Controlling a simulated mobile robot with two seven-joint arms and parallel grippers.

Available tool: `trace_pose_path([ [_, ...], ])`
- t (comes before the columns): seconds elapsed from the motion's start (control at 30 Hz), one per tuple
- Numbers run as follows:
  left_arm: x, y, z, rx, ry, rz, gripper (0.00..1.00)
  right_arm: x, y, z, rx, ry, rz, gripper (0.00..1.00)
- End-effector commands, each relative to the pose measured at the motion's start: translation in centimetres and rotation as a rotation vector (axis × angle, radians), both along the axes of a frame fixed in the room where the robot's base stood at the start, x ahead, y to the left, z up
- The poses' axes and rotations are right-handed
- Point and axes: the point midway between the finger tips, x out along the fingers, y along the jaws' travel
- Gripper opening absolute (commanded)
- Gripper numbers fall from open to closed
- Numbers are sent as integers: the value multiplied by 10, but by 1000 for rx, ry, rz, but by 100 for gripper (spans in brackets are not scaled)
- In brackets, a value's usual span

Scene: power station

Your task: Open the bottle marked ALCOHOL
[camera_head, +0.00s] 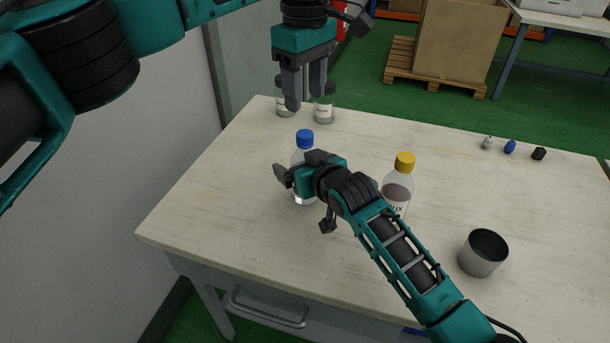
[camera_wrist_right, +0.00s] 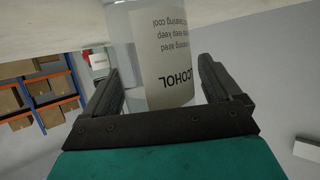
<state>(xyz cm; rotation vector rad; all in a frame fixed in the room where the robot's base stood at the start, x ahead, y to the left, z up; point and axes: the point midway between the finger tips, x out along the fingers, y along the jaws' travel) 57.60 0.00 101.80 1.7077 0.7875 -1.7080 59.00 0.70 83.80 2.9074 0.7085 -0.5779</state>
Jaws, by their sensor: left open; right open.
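The ALCOHOL bottle is clear with a blue cap (camera_head: 305,139) and stands upright on the table; my right gripper hides part of its body. Its label (camera_wrist_right: 166,62), reading ALCOHOL, appears upside down in the right wrist view. My right gripper (camera_head: 298,170) is open around the bottle's body, with the bottle between its two fingers (camera_wrist_right: 164,82); I cannot tell whether they touch it. My left gripper (camera_head: 307,90) is open and empty, pointing down, and appears above the blue cap in the head view, clear of it.
A yellow-capped bottle (camera_head: 398,186) stands close to my right forearm. A metal cup (camera_head: 483,253) is at the front right of the table (camera_head: 225,190). Two clear bottles (camera_head: 285,106) (camera_head: 325,108) stand at the back. Small caps (camera_head: 510,147) lie at the right rear. The left of the table is clear.

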Motion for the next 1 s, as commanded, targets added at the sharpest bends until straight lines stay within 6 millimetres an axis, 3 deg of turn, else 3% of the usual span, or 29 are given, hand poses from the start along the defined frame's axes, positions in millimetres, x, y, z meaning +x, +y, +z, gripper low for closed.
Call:
trace_pose_path([
  [0.17,0,0,0,0,0,0,54,0,0,0,0,0,0,91],
  [1.0,0,0,0,0,0,0,54,0,0,0,0,1,0,12],
])
